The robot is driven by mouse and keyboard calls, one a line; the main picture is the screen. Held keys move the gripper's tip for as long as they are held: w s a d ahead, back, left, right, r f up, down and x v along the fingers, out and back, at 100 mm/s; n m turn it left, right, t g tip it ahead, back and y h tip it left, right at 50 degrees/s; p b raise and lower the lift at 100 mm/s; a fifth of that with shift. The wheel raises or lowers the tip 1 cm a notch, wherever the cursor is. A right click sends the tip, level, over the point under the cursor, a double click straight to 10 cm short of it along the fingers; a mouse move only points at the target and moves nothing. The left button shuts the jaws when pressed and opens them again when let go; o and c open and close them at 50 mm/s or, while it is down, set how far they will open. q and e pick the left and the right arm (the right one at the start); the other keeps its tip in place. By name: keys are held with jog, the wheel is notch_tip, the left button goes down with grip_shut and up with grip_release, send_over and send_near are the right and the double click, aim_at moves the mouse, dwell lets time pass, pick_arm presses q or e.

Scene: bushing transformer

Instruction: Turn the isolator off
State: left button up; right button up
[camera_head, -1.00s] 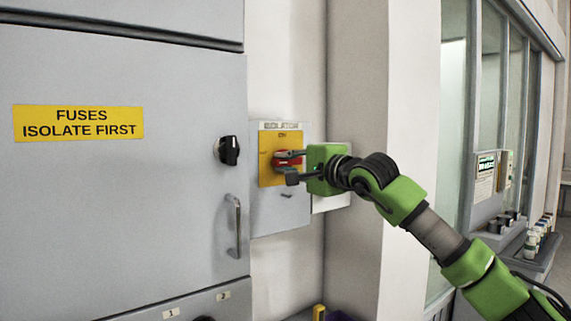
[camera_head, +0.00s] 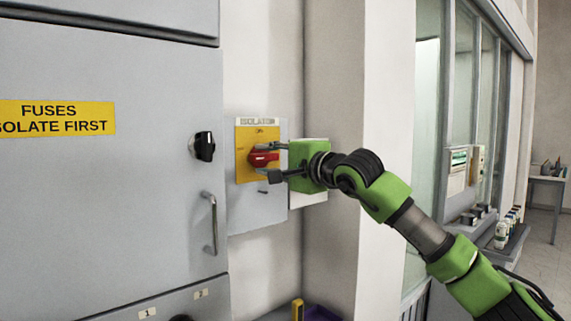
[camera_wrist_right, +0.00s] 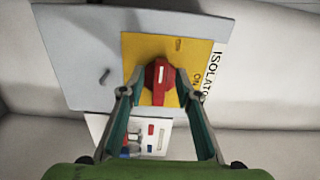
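The isolator is a grey wall box (camera_head: 258,205) with a yellow plate (camera_head: 244,143) and a red rotary handle (camera_head: 262,157). My right gripper (camera_head: 268,161) reaches it from the right, its fingers apart. In the right wrist view the red handle (camera_wrist_right: 158,82) lies on the yellow plate (camera_wrist_right: 133,46), between and ahead of the open fingertips (camera_wrist_right: 157,92). I see no clear contact with the handle. The word ISOLATOR runs along the plate's edge. My left gripper is not in view.
A grey cabinet (camera_head: 100,210) with a FUSES ISOLATE FIRST label (camera_head: 58,118), black knob (camera_head: 204,146) and pull handle (camera_head: 211,223) stands left of the isolator. A wall pillar (camera_head: 340,90) rises to the right. A small white panel (camera_wrist_right: 160,135) sits beside the isolator box.

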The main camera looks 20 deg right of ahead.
jog(key=v, duration=1)
